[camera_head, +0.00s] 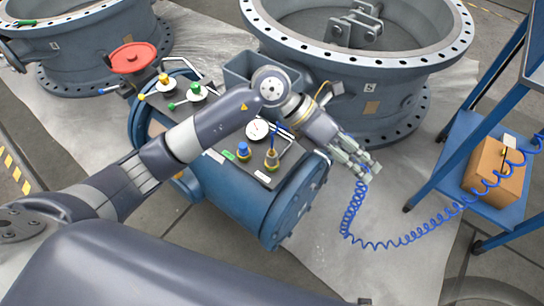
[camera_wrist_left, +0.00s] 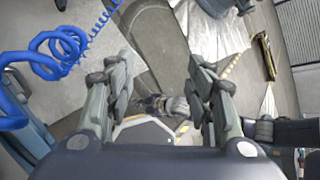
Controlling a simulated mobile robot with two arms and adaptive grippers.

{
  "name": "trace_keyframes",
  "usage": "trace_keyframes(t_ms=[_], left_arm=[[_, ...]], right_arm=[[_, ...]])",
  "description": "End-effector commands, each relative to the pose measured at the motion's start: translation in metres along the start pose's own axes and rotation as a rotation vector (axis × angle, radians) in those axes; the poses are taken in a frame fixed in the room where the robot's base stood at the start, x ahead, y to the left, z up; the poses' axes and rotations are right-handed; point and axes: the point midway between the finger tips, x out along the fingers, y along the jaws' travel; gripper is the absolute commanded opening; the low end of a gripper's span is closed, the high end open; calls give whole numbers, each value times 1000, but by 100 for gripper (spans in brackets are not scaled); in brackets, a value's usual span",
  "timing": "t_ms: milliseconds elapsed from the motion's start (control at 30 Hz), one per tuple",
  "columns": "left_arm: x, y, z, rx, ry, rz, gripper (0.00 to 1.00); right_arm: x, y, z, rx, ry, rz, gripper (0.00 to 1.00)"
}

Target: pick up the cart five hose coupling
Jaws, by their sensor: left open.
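My left gripper (camera_head: 367,172) is open, reaching over the far right end of the blue cylinder. Its two fingers (camera_wrist_left: 160,85) show in the left wrist view with a gap between them. A blue coiled hose (camera_head: 400,243) runs from the cart at right, loops down and rises to just below the fingertips. Its coils also show at upper left in the left wrist view (camera_wrist_left: 55,50), outside the fingers. I cannot make out the hose coupling; the hose end near the fingertips is hidden or too small. My right gripper is not in view.
The blue cart (camera_head: 455,155) at right carries a cardboard box (camera_head: 494,170). The blue cylinder (camera_head: 222,190) with a gauge panel lies under my left arm. Large flanged valve bodies (camera_head: 355,95) stand behind on a pale sheet. Floor is clear below the hose.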

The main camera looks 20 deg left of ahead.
Motion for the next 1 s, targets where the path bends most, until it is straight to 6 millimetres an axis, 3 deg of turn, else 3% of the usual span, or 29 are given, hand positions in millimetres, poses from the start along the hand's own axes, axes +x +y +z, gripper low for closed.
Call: trace_keyframes(t_ms=[33, 100, 200, 333, 467, 600, 1000], left_arm=[[-10, 27, -10, 22, 97, 111, 49], [-30, 62, -27, 31, 228, 255, 49], [-66, 102, -44, 21, 383, 440, 49], [-110, 133, -57, -16, 520, 614, 49], [-135, 146, -64, -44, 589, 703, 49], [-137, 154, -71, -56, 611, 726, 49], [-105, 186, -99, -54, 608, 722, 49]], right_arm=[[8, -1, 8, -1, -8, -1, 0], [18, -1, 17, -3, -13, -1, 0], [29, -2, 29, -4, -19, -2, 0], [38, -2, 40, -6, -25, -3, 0], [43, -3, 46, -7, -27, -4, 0], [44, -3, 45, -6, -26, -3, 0], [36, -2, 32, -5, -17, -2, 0]])
